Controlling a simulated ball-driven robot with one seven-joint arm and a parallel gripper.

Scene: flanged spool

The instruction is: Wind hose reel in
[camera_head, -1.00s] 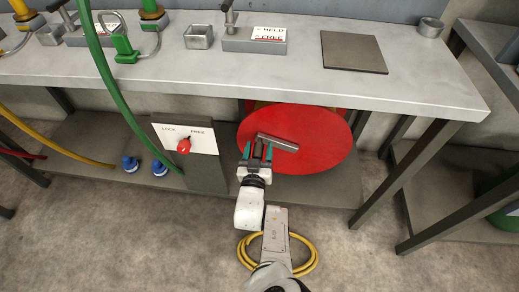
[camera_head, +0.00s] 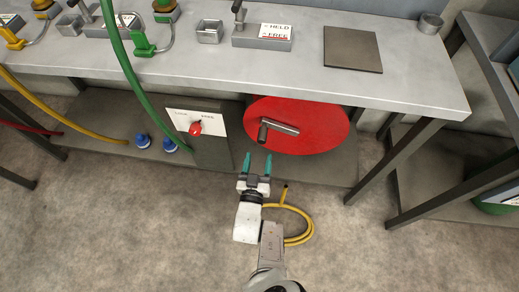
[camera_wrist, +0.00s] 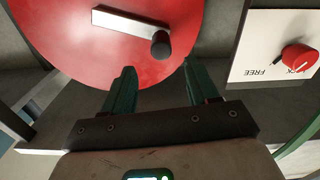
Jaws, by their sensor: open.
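The red reel (camera_head: 312,115) stands under the bench, its round face toward me. A grey crank arm (camera_head: 281,127) crosses its face, with a dark-ended handle knob (camera_head: 263,135) at its left end. In the wrist view the crank arm (camera_wrist: 118,20) and knob (camera_wrist: 160,45) also show on the red disc (camera_wrist: 80,50). My gripper (camera_head: 257,162) is open and empty, below and in front of the knob, apart from it. Its teal fingers (camera_wrist: 158,85) point toward the reel. A yellow hose (camera_head: 309,228) lies looped on the floor, partly behind my arm.
Left of the reel is a LOCK/FREE panel (camera_head: 190,123) with a red knob (camera_head: 195,129). Blue knobs (camera_head: 143,141) sit on the low shelf further left. The bench top (camera_head: 400,85) overhangs the reel; a bench leg (camera_head: 398,160) stands to its right.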

